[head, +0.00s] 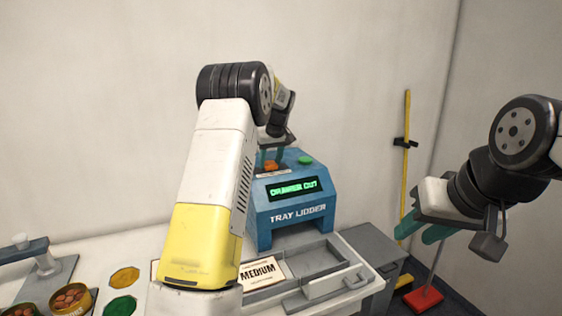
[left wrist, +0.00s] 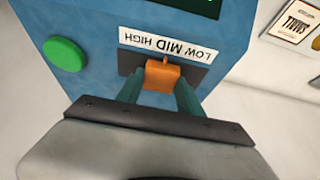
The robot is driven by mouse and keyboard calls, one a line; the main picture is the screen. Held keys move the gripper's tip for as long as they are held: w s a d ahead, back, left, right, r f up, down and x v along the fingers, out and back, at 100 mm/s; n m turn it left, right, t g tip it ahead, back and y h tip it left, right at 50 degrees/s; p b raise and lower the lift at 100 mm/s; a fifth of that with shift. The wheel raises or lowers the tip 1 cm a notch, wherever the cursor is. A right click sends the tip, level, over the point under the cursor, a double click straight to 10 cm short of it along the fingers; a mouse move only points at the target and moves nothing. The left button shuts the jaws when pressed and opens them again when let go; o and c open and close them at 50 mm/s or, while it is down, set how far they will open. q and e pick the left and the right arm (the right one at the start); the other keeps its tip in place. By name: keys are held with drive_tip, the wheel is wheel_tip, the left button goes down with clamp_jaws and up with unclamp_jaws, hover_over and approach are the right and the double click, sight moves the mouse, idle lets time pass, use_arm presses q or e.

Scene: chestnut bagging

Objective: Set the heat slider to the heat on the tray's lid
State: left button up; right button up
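The orange heat slider (left wrist: 162,75) sits in a dark slot on the blue tray lidder (head: 262,220). Its label (left wrist: 180,47) reads LOW, MID, HIGH, upside down in the left wrist view. The slider stands at about MID. My left gripper (left wrist: 161,88) has its green fingers on both sides of the slider, seemingly closed on it; it also shows in the head view (head: 270,163).
A green button (left wrist: 65,54) is beside the slider. A grey drawer frame (head: 325,275) is out in front. Tins of chestnuts (head: 72,298) stand at the left. My left arm hides part of the counter.

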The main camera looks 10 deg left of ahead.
sight(257, 170)
use_arm(q)
clamp_jaws()
drive_tip(key=shift+s+a, duration=0.6)
drive_tip(key=shift+a, duration=0.35)
drive_tip(key=shift+s+a, duration=0.6)
drive_tip(key=shift+a, duration=0.3)
drive_tip(key=o, duration=1.2)
unclamp_jaws()
drive_tip(key=shift+s+a, duration=0.1)
drive_tip(key=shift+r, duration=0.1)
drive_tip(key=shift+d+r, duration=0.2)
drive_tip(key=shift+r, duration=0.15)
drive_tip(key=v, duration=0.7)
